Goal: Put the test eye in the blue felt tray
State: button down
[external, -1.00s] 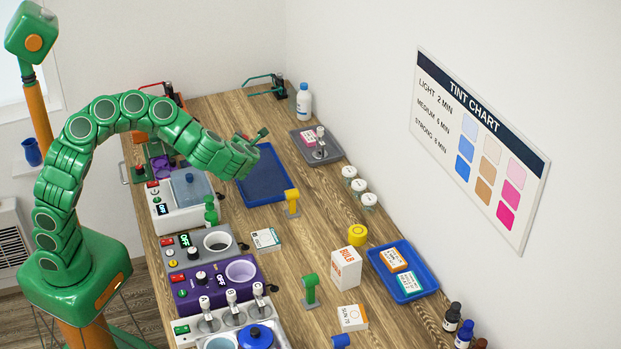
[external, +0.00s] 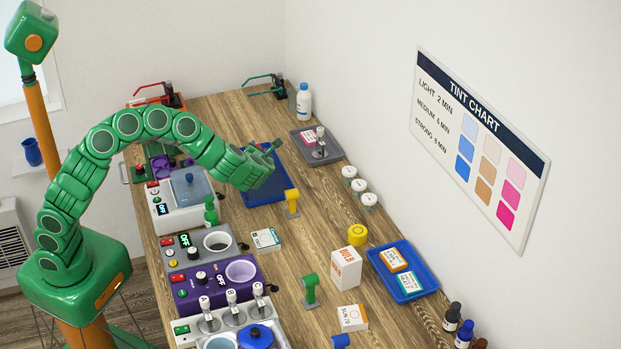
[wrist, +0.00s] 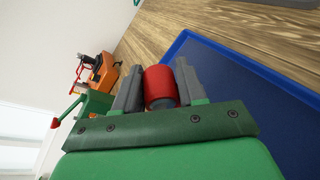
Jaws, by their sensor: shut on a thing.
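My gripper (external: 271,150) is shut on a red cylinder (wrist: 158,82) with a grey-blue end, held between its two grey fingers (wrist: 158,90) in the wrist view. This cylinder may be the test eye; I cannot tell for sure. In the external view it is hidden or too small to make out. The blue felt tray (external: 268,194) lies flat on the bench, its visible part empty, partly covered by my gripper. In the wrist view the tray (wrist: 245,85) is to the right of the held cylinder. My gripper's height above it is unclear.
Another blue tray (external: 428,287) holds small boxes. A grey tray (external: 331,155) with a pink box stands beyond the felt tray. Several white-lidded jars (external: 349,172) line the right edge. A yellow stand (external: 292,200) and a white device (external: 182,212) are close by.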

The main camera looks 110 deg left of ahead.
jog(key=shift+a+f, duration=0.1)
jog(key=shift+f, duration=1.55)
jog(key=c, duration=0.6)
grip_release()
jog(key=shift+c, duration=0.2)
jog(key=v, duration=1.2)
jog(key=shift+w, duration=0.1)
